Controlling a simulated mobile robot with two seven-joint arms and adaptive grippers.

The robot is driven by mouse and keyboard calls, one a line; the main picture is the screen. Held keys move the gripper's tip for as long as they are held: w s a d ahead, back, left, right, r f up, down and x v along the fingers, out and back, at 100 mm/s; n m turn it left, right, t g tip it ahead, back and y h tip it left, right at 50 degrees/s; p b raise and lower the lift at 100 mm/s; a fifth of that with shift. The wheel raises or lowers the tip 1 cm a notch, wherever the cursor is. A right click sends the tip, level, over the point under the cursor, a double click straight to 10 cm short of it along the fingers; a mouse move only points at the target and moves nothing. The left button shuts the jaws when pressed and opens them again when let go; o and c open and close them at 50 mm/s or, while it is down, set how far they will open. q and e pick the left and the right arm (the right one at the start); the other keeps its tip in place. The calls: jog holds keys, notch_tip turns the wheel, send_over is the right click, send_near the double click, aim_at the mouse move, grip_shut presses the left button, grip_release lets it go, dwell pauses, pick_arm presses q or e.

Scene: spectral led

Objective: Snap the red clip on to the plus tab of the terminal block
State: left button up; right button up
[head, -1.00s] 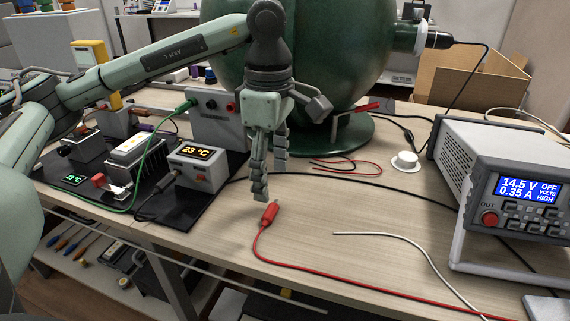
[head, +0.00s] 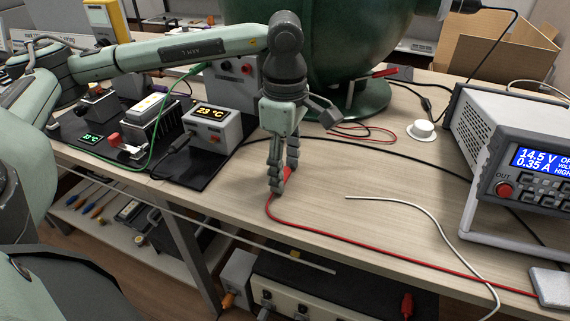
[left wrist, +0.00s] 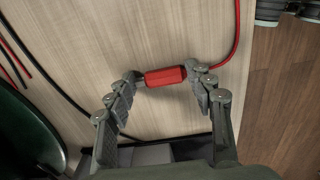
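The red clip (head: 290,174) lies on the bench at the end of a red lead, mostly hidden by my left gripper (head: 281,190) in the head view. In the left wrist view the red clip (left wrist: 165,76) lies crosswise between the spread fingertips of my left gripper (left wrist: 162,74), one fingertip near each end. The left gripper looks open and low around it; firm contact cannot be told. Small modules stand on a black mat, one with a red part (head: 114,139) beside a finned block (head: 150,125). I cannot tell which piece is the terminal block. My right gripper is not in view.
A power supply (head: 520,155) stands at the right. A green vessel (head: 355,40) stands behind my gripper. A white lead (head: 400,202) and the red lead (head: 400,257) lie along the front. A green lead (head: 168,120) crosses the modules. Bare bench lies right of the gripper.

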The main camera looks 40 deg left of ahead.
pick_arm(q)
jog(key=c, duration=0.5)
jog(key=o, duration=1.1)
jog(key=shift+o, duration=0.2)
notch_tip(320, 180, up, 12)
